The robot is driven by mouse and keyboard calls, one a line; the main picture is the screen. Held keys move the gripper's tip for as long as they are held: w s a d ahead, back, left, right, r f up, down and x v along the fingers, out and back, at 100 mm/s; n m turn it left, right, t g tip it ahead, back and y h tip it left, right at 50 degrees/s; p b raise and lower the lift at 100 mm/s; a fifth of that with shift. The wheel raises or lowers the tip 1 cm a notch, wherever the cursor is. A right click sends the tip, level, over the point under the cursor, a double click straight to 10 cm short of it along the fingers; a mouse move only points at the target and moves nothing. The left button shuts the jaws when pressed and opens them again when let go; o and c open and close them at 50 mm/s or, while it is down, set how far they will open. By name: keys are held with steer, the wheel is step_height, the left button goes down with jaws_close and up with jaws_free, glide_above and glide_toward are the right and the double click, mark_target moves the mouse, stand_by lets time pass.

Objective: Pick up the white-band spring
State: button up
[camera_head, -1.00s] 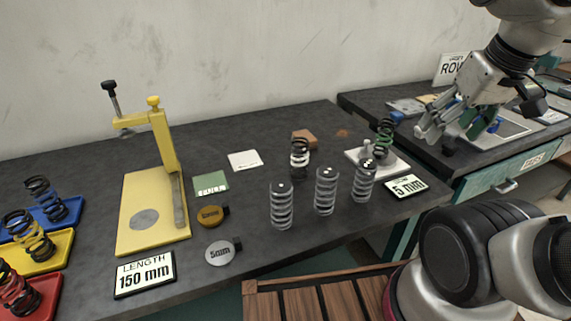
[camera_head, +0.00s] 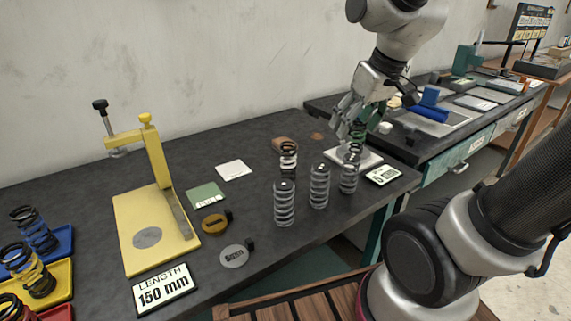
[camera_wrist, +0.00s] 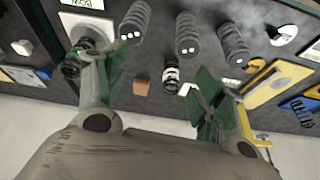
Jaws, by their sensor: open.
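The white-band spring (camera_head: 288,160) is a dark coil with a pale band. It stands upright on the dark bench behind the grey springs, partly covered by the nearest one. In the wrist view it (camera_wrist: 171,75) appears between my two fingers, some way beyond them. My gripper (camera_head: 357,118) is open and empty. It is above the bench's right end, to the right of the spring and not touching it. In the head view it overlaps the green-band spring (camera_head: 357,134).
Three grey springs (camera_head: 319,186) stand in front of the white-band spring. A white stand (camera_head: 369,158) is to its right, and a brown block (camera_head: 281,143) behind it. A yellow gauge (camera_head: 157,237) and coloured trays (camera_head: 56,286) with springs are at left.

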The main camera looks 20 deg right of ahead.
steer(key=n, duration=0.2)
glide_toward(293, 144)
steer(key=s+d+f, duration=0.1)
steer(key=s+d, duration=0.3)
steer(key=shift+n+y, duration=0.5)
steer(key=shift+n, duration=0.2)
steer(key=w+a+f, duration=0.1)
steer(key=w+f, duration=0.1)
steer(key=w+a+f, duration=0.3)
steer(key=w+f, duration=0.1)
steer(key=shift+w+a+f, duration=0.3)
steer(key=shift+w+a, duration=0.05)
steer(key=shift+a, duration=0.05)
steer(key=x, duration=0.8)
steer(key=shift+s+a+f, duration=0.2)
steer(key=shift+a+f, duration=0.05)
steer(key=shift+f, duration=0.05)
steer(key=c, duration=1.3)
